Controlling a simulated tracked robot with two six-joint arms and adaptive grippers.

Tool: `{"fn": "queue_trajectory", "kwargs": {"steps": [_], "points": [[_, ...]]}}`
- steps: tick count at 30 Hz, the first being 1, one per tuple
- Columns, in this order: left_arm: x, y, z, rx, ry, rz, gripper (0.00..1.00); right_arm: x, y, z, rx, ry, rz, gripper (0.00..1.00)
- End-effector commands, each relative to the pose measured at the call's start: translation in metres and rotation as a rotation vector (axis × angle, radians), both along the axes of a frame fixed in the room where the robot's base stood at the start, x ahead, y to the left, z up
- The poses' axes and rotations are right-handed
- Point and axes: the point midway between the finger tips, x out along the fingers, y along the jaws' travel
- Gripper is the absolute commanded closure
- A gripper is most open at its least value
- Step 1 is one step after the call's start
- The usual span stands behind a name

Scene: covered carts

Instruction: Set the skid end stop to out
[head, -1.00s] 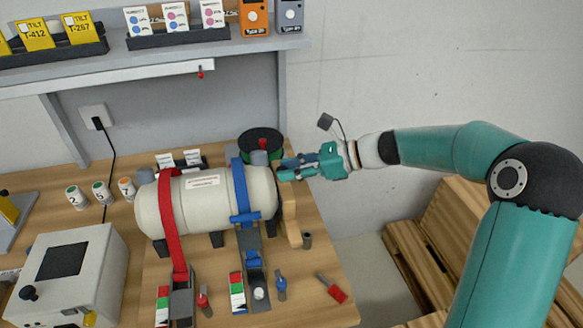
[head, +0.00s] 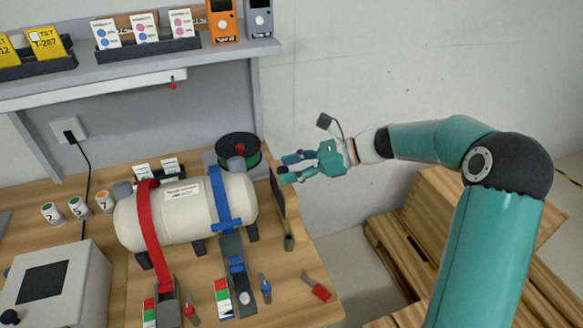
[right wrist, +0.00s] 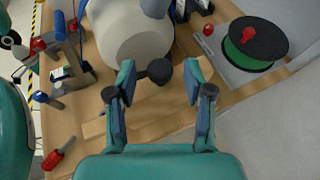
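The end stop looks to be the upright wooden piece (head: 292,212) beside the tank's right end, with a dark face showing. A gap separates it from the tank. A wooden strip (right wrist: 150,122) crosses below the tank in the right wrist view. The pale tank (head: 182,229) lies on its skid under a red strap (head: 150,225) and a blue strap (head: 219,200). My right gripper (head: 284,168) is open and empty, above and beyond the wooden piece. In the right wrist view, a dark round knob (right wrist: 160,71) shows between its fingers (right wrist: 158,80). My left gripper is out of view.
A green and black spool (head: 238,150) stands behind the tank; it also shows in the right wrist view (right wrist: 256,43). A red-handled tool (head: 319,291) lies at the bench's right edge. A grey box (head: 55,280) stands front left. Wooden pallets (head: 445,215) are right of the bench.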

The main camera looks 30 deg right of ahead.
Motion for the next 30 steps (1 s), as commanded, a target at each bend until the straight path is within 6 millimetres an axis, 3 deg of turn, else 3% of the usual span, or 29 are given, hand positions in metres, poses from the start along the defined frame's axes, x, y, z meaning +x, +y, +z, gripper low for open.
{"fn": "queue_trajectory", "kwargs": {"steps": [10, 24, 30], "points": [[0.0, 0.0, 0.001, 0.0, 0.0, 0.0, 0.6, -0.007, -0.01, 0.005, 0.0, -0.001, -0.002, 0.48], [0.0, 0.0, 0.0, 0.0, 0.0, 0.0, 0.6, -0.055, -0.074, 0.037, -0.001, 0.0, -0.003, 0.48], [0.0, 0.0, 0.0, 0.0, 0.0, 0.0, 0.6, -0.066, -0.087, 0.044, 0.0, 0.0, -0.001, 0.48]]}}
